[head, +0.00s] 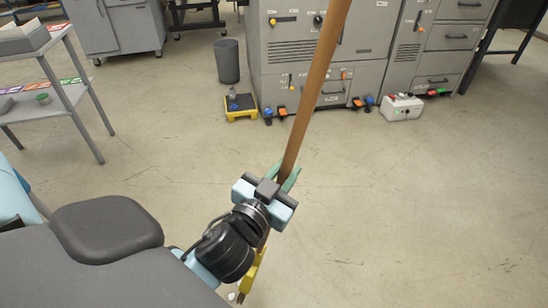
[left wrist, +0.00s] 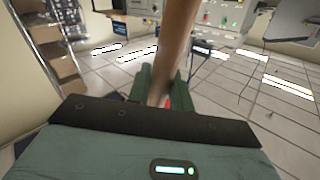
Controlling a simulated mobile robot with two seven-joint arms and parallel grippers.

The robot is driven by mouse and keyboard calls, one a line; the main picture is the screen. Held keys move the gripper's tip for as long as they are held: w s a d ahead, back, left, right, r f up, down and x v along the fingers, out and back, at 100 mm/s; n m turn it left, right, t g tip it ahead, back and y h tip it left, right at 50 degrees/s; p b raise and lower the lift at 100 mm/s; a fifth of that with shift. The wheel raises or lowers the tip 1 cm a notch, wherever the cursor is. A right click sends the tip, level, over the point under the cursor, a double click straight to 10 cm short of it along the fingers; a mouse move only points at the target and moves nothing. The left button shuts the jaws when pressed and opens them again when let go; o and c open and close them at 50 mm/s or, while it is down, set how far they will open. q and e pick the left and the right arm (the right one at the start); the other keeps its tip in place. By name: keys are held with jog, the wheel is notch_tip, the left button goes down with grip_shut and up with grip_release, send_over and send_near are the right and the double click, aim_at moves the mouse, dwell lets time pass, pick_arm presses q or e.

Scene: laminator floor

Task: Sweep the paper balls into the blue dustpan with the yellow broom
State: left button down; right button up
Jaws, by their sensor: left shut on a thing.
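The broom's brown wooden handle (head: 316,75) rises tilted through the middle of the head view. My left gripper (head: 288,178) is shut on the handle; the left wrist view also shows the handle (left wrist: 177,45) between its green fingers (left wrist: 160,85). Below the gripper, part of the broom's yellow lower end (head: 248,274) shows, partly hidden behind my arm. A tiny pale spot lies near it at the bottom edge; I cannot tell whether it is a paper ball. I see no blue dustpan. My right gripper is not in view.
Grey machine cabinets (head: 405,50) stand at the back. A grey shelf table (head: 75,95) stands at left. The floor in the middle and right is clear.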

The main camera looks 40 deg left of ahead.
pick_arm(q)
jog(key=w+a+f+n+g+y+b, duration=0.3)
jog(key=w+a+f+n+y+b, duration=0.1)
jog(key=w+a+f+n+y, duration=0.4)
jog(key=shift+w+a+f+y, duration=0.45)
jog(key=shift+w+a+y, duration=0.25)
jog(key=shift+a, duration=0.45)
notch_tip(320, 180, down, 6)
jog(key=b, duration=0.3)
jog(key=shift+s+a+b, duration=0.3)
jog(key=shift+s+b, duration=0.05)
jog(key=shift+f, duration=0.15)
dwell(0.6)
